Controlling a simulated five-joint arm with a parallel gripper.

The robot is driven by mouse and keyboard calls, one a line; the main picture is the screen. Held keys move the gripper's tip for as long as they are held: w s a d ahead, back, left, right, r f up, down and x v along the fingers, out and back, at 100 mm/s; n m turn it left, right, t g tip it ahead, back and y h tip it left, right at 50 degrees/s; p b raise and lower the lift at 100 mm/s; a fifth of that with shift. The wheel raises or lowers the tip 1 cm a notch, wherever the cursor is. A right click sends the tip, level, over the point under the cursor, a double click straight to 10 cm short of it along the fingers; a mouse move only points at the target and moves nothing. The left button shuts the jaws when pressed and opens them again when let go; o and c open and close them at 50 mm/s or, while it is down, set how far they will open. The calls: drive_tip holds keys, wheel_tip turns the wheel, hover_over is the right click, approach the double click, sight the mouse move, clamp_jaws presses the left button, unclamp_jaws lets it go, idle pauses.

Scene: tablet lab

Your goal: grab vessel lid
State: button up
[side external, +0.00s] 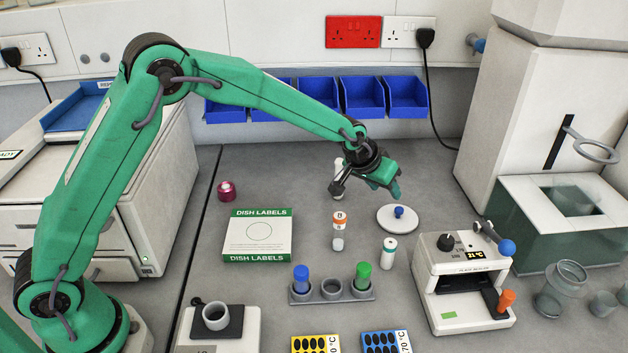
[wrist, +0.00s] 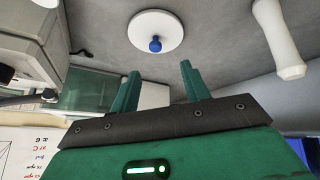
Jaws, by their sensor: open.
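The vessel lid (side external: 399,219) is a flat white disc with a blue knob in its middle, lying on the grey bench. In the wrist view the lid (wrist: 156,31) shows beyond the fingertips, near the top and roughly centred between them. My gripper (side external: 368,188) is open and empty, above the bench and a little behind and left of the lid. In the wrist view my gripper (wrist: 160,70) has its two green fingers apart, with nothing between them. It does not touch the lid.
An orange-capped vial (side external: 338,232) and a white vial (side external: 389,252) stand close in front of the lid. The plate sealer (side external: 462,285) is to the front right. Glass vessels (side external: 562,290) stand far right.

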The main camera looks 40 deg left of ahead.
sight(399, 208)
drive_tip(key=shift+w+d+f, duration=0.45)
drive_tip(key=shift+d+f, duration=0.05)
drive_tip(key=shift+f, duration=0.3)
drive_tip(key=shift+f, duration=0.1)
drive_tip(key=shift+x, duration=1.2)
drive_tip(key=shift+x, duration=2.6)
drive_tip(key=shift+w, duration=0.1)
